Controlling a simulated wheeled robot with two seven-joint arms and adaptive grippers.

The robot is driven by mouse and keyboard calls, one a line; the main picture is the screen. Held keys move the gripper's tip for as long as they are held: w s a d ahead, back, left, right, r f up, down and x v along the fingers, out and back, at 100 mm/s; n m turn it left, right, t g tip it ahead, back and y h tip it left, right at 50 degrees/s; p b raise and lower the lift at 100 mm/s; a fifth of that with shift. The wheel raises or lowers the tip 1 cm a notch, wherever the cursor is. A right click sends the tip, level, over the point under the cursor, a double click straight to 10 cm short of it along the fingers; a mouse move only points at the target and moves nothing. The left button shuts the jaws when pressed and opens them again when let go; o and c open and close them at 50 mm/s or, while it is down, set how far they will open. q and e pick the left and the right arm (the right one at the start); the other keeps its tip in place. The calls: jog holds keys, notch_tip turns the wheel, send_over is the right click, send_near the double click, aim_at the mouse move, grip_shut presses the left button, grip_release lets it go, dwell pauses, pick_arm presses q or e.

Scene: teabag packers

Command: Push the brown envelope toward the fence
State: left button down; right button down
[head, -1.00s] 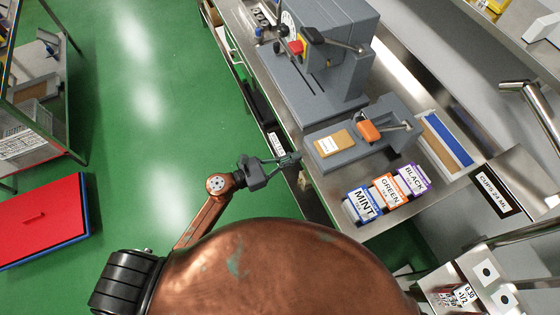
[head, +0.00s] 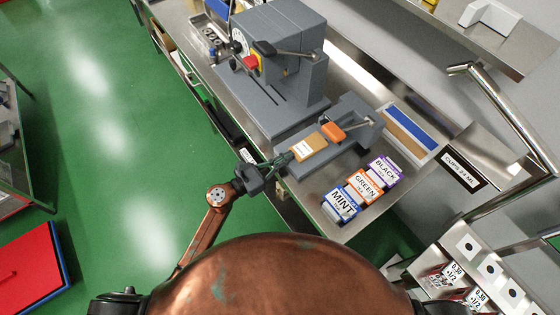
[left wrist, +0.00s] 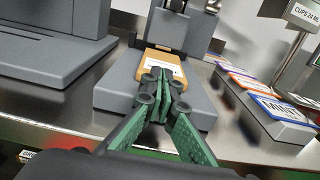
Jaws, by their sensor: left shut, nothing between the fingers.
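The brown envelope (head: 308,146) with a white label lies flat on the grey bed of a small press. It also shows in the left wrist view (left wrist: 163,66), on the grey block just beyond my fingers. My left gripper (head: 287,159) is shut and empty, its green fingertips at the near edge of the envelope; I cannot tell whether they touch it. In the left wrist view the left gripper (left wrist: 160,88) points along the envelope. The fence is not clearly told apart; the grey upright part of the press (head: 352,118) stands beyond the envelope. My right gripper is not in view.
The MINT (head: 341,203), GREEN (head: 365,185) and BLACK (head: 384,169) boxes stand to the right. A larger grey machine (head: 285,70) stands to the left on the steel counter.

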pick_arm(q)
jog(key=x, duration=0.2)
jog(key=shift+w+d+f, duration=0.1)
jog(key=shift+w+d, duration=0.2)
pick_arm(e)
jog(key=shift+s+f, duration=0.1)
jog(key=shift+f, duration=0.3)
